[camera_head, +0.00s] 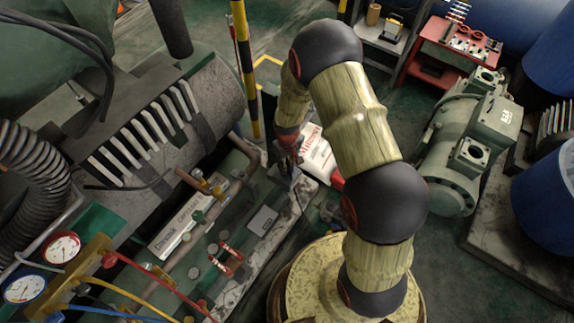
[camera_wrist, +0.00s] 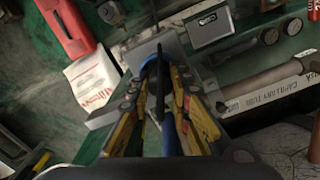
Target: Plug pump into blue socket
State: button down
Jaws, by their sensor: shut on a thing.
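My gripper (camera_wrist: 163,95) has yellow and dark fingers and is shut on a dark, narrow plug with a blue part (camera_wrist: 168,132), seen in the wrist view. A blue rounded edge (camera_wrist: 148,68) shows just beyond the fingertips, in front of a grey box (camera_wrist: 152,50). It may be the blue socket, but the fingers and plug hide most of it. I cannot tell whether the plug touches it or is inside. In the head view my gripper (camera_head: 285,165) is low beside the green bench, small and partly dark. I cannot tell which thing is the pump.
A white and red package (camera_wrist: 92,78) lies left of the gripper. A grey box (camera_wrist: 208,24) and a labelled pipe (camera_wrist: 268,88) are to the right.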

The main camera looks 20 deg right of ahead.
jog(key=shift+f, duration=0.1)
jog(key=c, duration=1.6)
grip_release()
jog(key=shift+o, duration=0.2)
notch_tip(320, 180, up, 12)
jog(key=s+r+m+t, duration=0.1)
jog(key=s+r+t, duration=0.1)
jog(key=s+r, duration=0.5)
jog(key=s+r+t, duration=0.1)
jog(key=s+r, duration=0.6)
jog(key=r, duration=0.8)
jog(key=s+r+m+t, duration=0.1)
jog(key=s+r+t, duration=0.1)
jog(key=s+r, duration=0.6)
notch_tip(320, 180, up, 4)
jog(key=shift+f+m+t, duration=0.1)
jog(key=shift+m+t, duration=0.2)
